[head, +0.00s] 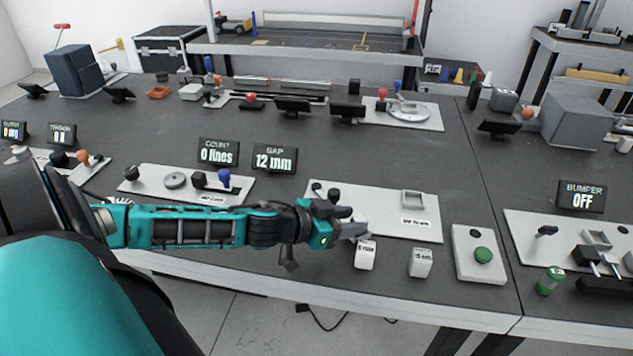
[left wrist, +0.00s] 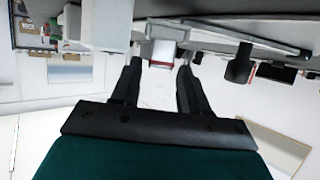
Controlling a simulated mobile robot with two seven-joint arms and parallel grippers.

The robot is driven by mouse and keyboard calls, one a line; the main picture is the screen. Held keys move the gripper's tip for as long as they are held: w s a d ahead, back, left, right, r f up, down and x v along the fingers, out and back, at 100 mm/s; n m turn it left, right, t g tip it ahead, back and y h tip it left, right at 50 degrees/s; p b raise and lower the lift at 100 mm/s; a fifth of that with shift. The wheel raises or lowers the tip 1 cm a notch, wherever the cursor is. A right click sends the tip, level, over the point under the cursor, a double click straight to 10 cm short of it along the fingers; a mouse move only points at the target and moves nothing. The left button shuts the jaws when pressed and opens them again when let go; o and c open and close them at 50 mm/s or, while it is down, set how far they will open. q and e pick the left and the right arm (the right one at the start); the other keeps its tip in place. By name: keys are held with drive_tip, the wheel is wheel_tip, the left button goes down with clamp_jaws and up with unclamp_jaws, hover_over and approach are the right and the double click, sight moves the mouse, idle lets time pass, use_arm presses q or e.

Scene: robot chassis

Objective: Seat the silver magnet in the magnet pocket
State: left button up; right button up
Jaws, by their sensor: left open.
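My left gripper (head: 352,232) reaches in from the left, low over the front of the worktop. It is open, and its two fingers also show in the left wrist view (left wrist: 160,78). A white labelled block (head: 366,256) stands just in front of the fingertips; a pale block (left wrist: 162,52) with a reddish band shows between and beyond the fingers in the wrist view. A raised square frame (head: 412,199), which looks like the magnet pocket, sits on a white plate (head: 375,197). I cannot make out a silver magnet for certain. My right gripper is out of view.
A second white labelled block (head: 421,262) stands right of the first. A plate with a green button (head: 483,255) is farther right. The GAP display (head: 274,158) reads 12 mm behind the frame's plate. A plate with knobs (head: 175,181) is to the left.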

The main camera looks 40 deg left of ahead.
use_arm(q)
drive_tip(key=p+v, duration=0.2)
drive_tip(key=v, duration=0.6)
drive_tip(key=shift+s+r, duration=0.15)
drive_tip(key=shift+s, duration=0.25)
idle(0.4)
drive_tip(key=s+f+n+y, duration=0.1)
drive_tip(key=y, duration=0.1)
drive_tip(key=s+d+f+n+g+y, duration=0.1)
drive_tip(key=s+f+n+y, duration=0.1)
drive_tip(key=s+y, duration=0.1)
drive_tip(key=shift+d+f+g+y, duration=0.3)
drive_tip(key=shift+d+f+g, duration=0.05)
drive_tip(key=shift+g, duration=0.05)
drive_tip(key=s+d+f+m+g+h, duration=0.1)
drive_tip(key=s+d+g+h, duration=0.1)
drive_tip(key=s+d+g, duration=0.7)
drive_tip(key=w+d+f+t+h, duration=0.1)
drive_tip(key=w+d+f+t, duration=0.4)
drive_tip(key=f+t, duration=0.4)
drive_tip(key=shift+w+m, duration=0.4)
drive_tip(key=shift+w, duration=0.05)
